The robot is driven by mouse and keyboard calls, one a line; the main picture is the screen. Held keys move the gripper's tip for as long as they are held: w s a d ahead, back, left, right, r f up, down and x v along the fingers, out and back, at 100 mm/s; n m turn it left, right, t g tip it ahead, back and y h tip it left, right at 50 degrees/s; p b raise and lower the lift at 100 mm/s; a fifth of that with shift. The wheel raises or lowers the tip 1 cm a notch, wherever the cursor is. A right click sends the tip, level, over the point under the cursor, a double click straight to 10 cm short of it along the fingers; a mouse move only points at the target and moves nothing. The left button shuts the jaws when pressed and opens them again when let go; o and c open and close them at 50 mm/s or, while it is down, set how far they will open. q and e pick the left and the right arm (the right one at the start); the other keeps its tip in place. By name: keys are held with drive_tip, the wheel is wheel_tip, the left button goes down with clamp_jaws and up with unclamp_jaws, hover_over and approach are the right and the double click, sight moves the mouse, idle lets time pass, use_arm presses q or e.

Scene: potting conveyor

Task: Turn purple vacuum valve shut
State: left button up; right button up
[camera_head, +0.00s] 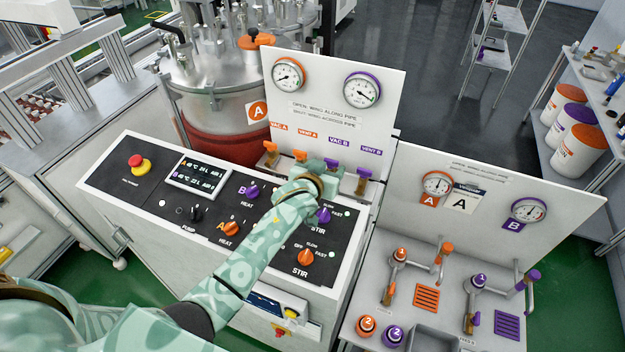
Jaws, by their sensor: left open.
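The purple VAC B valve wing (333,163) stands on the back of the control console, below the VAC B label (338,142). My left gripper (325,172) is at this valve, just in front of it, and hides its lower part and pipe. The gripper is open; its fingers are small here, and I cannot tell whether they touch the wing. I cannot clearly tell whether the wing lies along or across its pipe. My right gripper is out of view.
The purple VENT B valve (364,173) stands close on the right; the orange VENT A (300,155) and VAC A (270,147) valves stand on the left. A gauge panel (330,105) rises behind. Below my arm are console knobs, including a purple STIR knob (323,215).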

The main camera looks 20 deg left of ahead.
use_arm(q)
drive_tip(key=v, duration=1.4)
drive_tip(key=shift+p, duration=0.3)
drive_tip(key=shift+w+r, duration=0.1)
